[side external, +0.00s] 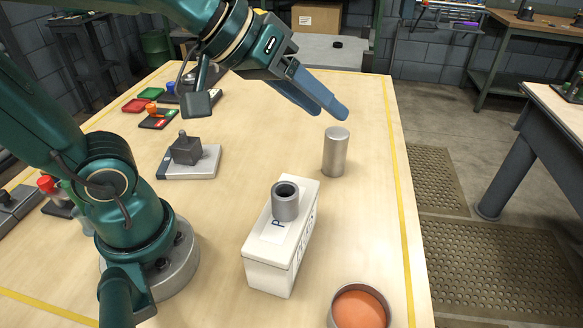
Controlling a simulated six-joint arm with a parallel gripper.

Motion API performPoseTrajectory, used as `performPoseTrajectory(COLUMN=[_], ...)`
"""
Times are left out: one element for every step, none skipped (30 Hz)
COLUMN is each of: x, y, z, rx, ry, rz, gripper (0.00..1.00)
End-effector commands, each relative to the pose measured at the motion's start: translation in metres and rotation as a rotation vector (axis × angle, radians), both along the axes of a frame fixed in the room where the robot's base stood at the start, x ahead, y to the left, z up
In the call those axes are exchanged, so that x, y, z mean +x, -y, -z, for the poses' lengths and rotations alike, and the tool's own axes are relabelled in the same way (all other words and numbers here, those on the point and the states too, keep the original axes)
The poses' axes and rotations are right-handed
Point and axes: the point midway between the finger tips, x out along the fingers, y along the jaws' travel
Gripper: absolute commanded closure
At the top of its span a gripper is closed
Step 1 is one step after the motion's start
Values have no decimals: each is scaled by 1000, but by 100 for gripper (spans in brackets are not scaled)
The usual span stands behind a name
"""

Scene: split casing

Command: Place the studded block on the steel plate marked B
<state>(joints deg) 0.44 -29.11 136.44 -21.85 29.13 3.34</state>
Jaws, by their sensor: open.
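A dark grey block with a stud on top (186,149) sits upright on a light grey plate (207,163) left of the table's middle. It looks like the studded block. I cannot read any letter B on this plate. My gripper (327,110) is open and empty, its blue fingers pointing down to the right, high above the table and just above a steel cylinder (335,153). It is well apart from the studded block. No plate clearly marked B can be made out.
A white box (272,252) with a grey hollow ring (286,202) on top stands at the front middle. An orange-filled bowl (358,308) is at the front right.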

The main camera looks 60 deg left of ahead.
Motion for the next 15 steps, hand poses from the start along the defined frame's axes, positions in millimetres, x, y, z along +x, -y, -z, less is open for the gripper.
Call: performPoseTrajectory(x=[-25, -38, -53, -63, -72, -81, -86, -91, -95, -97, -98, -98, -98, -98, -98], y=[-4, -7, -13, -18, -22, -27, -31, -33, -36, -37, -38, -38, -38, -38, -38], z=[13, 22, 32, 38, 43, 49, 52, 55, 57, 59, 59, 60, 60, 60, 60], rx=[71, 112, 162, 194, 222, 255, 274, 288, 303, 310, 313, 316, 316, 316, 315], ry=[-54, -88, -133, -161, -188, -215, -233, -247, -259, -267, -270, -274, -274, -274, -272], rz=[43, 62, 81, 89, 96, 102, 103, 105, 105, 106, 106, 106, 106, 106, 107], gripper=[51, 51, 51, 51, 51, 51, 51, 51, 51, 51, 51, 51, 51, 51, 51])
